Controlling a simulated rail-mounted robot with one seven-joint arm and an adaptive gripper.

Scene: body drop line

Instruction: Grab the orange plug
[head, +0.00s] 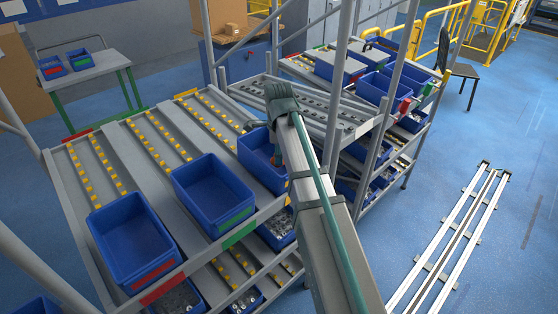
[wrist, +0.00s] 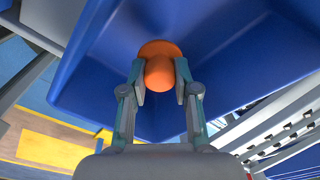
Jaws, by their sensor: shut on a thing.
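The orange plug (wrist: 160,50) shows in the wrist view as a round cap with a narrower stem, against the blue inside of a bin (wrist: 225,60). My gripper (wrist: 159,84) has its two fingers closed on the stem, one on each side. In the head view my own arm reaches over the blue bin (head: 256,160) at the right end of the rack's upper row. The plug and my fingertips cannot be made out there.
Two blue bins, one with a red label (head: 131,240) and one with a green label (head: 212,194), stand left of my arm on the sloped rack (head: 120,160). Grey posts rise close to my arm. A second rack with blue bins (head: 382,88) stands behind. Floor rails (head: 440,240) lie at right.

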